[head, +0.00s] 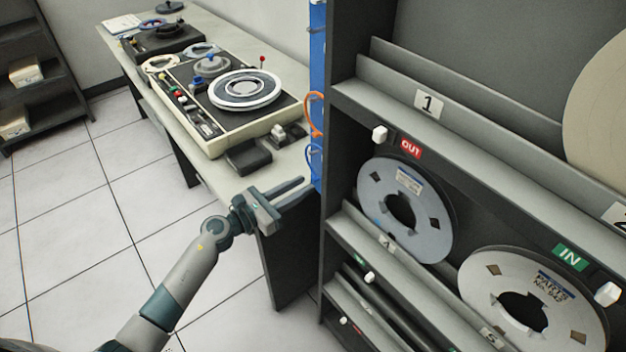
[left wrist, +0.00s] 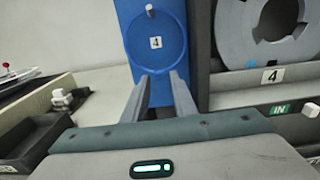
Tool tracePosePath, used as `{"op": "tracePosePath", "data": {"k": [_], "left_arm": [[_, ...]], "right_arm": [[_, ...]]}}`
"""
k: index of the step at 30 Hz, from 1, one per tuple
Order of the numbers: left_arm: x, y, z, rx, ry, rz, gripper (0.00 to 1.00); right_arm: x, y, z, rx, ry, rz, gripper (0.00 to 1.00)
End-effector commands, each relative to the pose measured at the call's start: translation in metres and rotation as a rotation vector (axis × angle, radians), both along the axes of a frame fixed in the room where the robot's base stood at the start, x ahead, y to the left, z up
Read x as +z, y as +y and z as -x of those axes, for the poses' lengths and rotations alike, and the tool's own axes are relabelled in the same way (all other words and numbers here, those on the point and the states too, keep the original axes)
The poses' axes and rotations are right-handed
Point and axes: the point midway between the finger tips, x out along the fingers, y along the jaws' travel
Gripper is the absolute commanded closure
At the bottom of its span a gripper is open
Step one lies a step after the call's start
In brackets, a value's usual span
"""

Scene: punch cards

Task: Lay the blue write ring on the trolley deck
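The blue write ring (head: 315,163) hangs from a peg on the narrow blue panel (head: 317,50) at the end of the rack. In the left wrist view the ring (left wrist: 127,42) hangs flat on the panel around a label "4", blue on blue. My left gripper (head: 306,186) is open and empty, pointing at the panel near the ring's lower part. In the left wrist view its fingertips (left wrist: 160,77) stand apart just below the ring; I cannot tell whether they touch anything. My right gripper is not in view. No trolley deck can be made out.
An orange ring (head: 314,114) hangs above the blue one. The rack (head: 340,180) with tape reels stands right of the gripper. A long desk (head: 205,165) with a tape device stands behind. Open tiled floor (head: 70,210) lies to the left.

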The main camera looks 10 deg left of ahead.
Motion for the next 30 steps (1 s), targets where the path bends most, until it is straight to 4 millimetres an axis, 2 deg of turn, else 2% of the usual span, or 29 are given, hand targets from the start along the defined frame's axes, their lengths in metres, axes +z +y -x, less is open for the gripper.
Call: {"op": "tracePosePath", "data": {"k": [9, 22, 23, 25, 26, 30], "left_arm": [[-0.001, -0.014, -0.018, -0.001, 0.000, 0.000, 0.75], [-0.001, -0.016, -0.020, 0.000, 0.001, 0.000, 0.75], [-0.001, -0.016, -0.020, 0.000, 0.001, 0.000, 0.80], [-0.001, -0.016, -0.020, 0.000, 0.001, 0.000, 0.96], [-0.001, -0.016, -0.020, 0.000, 0.001, 0.000, 1.00], [-0.001, -0.016, -0.020, 0.000, 0.001, 0.000, 1.00]], "right_arm": [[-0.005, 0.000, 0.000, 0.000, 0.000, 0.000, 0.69], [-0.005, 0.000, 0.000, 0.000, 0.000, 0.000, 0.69], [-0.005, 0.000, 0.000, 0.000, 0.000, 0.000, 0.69], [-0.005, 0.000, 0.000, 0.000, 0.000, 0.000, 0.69], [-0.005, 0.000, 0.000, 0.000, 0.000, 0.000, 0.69], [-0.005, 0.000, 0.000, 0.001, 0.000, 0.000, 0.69]]}}
